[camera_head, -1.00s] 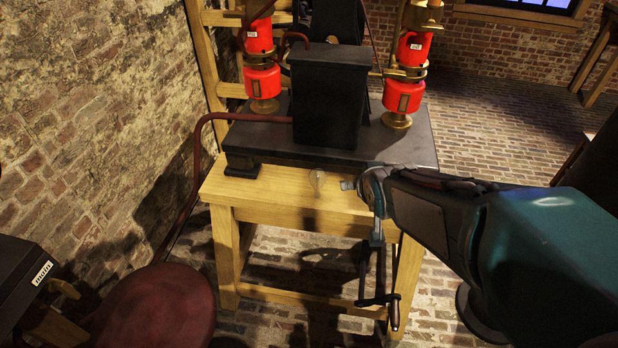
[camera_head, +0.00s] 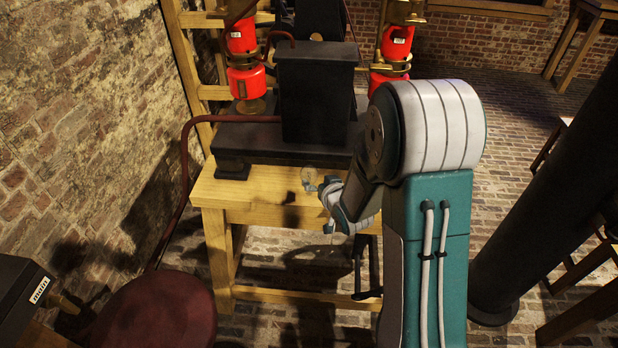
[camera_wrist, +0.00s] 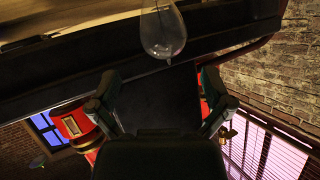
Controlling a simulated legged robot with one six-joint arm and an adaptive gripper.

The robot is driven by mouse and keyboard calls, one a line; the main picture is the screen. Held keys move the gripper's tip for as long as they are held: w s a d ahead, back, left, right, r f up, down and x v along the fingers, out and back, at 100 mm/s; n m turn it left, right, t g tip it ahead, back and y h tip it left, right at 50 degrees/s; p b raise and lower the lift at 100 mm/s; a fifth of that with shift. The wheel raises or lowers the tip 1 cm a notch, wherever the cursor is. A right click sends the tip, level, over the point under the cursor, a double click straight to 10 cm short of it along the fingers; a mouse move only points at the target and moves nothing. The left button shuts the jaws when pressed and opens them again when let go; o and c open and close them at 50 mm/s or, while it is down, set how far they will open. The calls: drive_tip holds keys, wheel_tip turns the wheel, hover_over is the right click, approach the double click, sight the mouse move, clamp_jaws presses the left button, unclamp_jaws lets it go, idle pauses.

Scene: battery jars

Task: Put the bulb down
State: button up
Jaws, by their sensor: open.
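A clear glass bulb (camera_head: 308,176) stands on the bare front part of the wooden table (camera_head: 255,200), in front of the dark slab. My gripper (camera_head: 321,187) is low over the table, just right of the bulb in the head view. In the wrist view the bulb (camera_wrist: 163,32) shows at the top centre, its rounded end toward my gripper (camera_wrist: 160,80). The two fingers are spread to either side, with a gap between them and the glass. The jaws are open and empty. The bulb's base is cut off in the wrist view.
A dark slab (camera_head: 262,150) on the table carries a black box (camera_head: 316,95) and red jars (camera_head: 246,83). A clamp (camera_head: 364,270) hangs at the table's front. A dark red round seat (camera_head: 155,312) stands at front left. A thick dark post (camera_head: 540,200) rises at right.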

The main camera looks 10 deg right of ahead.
sight(312, 177)
drive_tip(key=shift+w+f, duration=0.3)
drive_tip(key=shift+w, duration=0.25)
drive_tip(key=x, duration=0.2)
drive_tip(key=a+x, duration=0.1)
drive_tip(key=x, duration=0.2)
drive_tip(key=shift+f, duration=0.1)
drive_tip(key=shift+w+d+f, duration=0.1)
drive_tip(key=shift+w+d, duration=0.1)
drive_tip(key=shift+w, duration=0.1)
drive_tip(key=shift+d, duration=0.1)
drive_tip(key=shift+c, duration=0.3)
drive_tip(key=c, duration=0.5)
drive_tip(key=shift+c, duration=1.3)
